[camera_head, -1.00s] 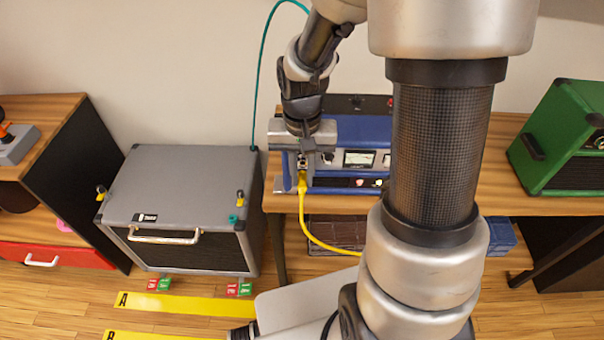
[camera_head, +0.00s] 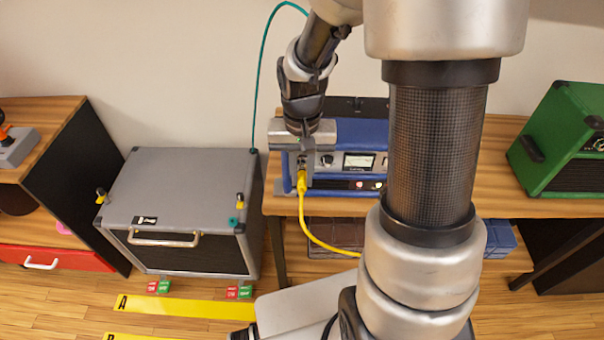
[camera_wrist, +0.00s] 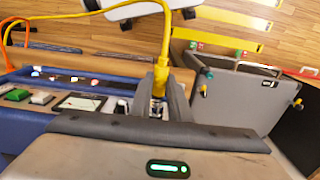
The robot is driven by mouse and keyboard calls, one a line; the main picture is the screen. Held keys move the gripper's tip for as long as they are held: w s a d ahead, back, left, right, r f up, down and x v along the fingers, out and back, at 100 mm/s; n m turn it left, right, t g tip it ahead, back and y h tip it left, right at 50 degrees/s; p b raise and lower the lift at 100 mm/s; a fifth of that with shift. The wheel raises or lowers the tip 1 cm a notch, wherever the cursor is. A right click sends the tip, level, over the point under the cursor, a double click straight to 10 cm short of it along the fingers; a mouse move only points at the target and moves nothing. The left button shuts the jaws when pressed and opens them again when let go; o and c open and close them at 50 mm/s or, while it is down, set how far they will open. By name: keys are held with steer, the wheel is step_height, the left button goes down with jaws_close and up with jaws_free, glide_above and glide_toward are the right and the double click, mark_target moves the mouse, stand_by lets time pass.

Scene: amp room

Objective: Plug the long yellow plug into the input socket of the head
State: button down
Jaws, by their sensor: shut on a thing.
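The long yellow plug (camera_head: 302,184) is in my gripper (camera_head: 301,160), at the left end of the blue head's front. My gripper is shut on it. The wrist view shows the yellow plug (camera_wrist: 161,78) between the fingers of my gripper (camera_wrist: 165,95), its yellow cable running up and away. The blue head (camera_head: 362,130) stands on the wooden bench, with a lit meter and knobs; it also shows in the wrist view (camera_wrist: 30,125). The input socket is hidden behind the fingers and plug, so I cannot tell whether the plug is seated.
A grey cabinet (camera_head: 185,185) with a handle stands left of the bench (camera_head: 285,204). A green amp (camera_head: 560,140) is on the right. A teal cable (camera_head: 259,80) rises behind the cabinet. Yellow strips (camera_head: 185,305) lie on the floor.

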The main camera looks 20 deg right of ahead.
steer(key=shift+w+d, duration=0.2)
steer(key=shift+w, duration=0.3)
stand_by(0.9)
steer(key=c, duration=1.6)
jaws_free()
step_height(320, 180, up, 16)
steer(key=p, duration=0.3)
steer(key=s+r+n+t+p, duration=0.1)
steer(key=s+r+t+p, duration=0.1)
steer(key=s+r, duration=0.2)
steer(key=s+r+n+t+p, duration=0.1)
steer(key=s+r+p, duration=0.2)
steer(key=s+r, duration=0.2)
steer(key=s+r+n+t+p, duration=0.1)
steer(key=s+r+t+p, duration=0.1)
steer(key=r, duration=0.5)
steer(key=shift+s+a+r+n+t+p, duration=0.2)
steer(key=shift+s+p, duration=0.15)
steer(key=shift+s, duration=0.35)
steer(key=shift+s+a+r+n+t+p, duration=0.15)
steer(key=shift+s+p, duration=0.15)
steer(key=shift+s, duration=0.4)
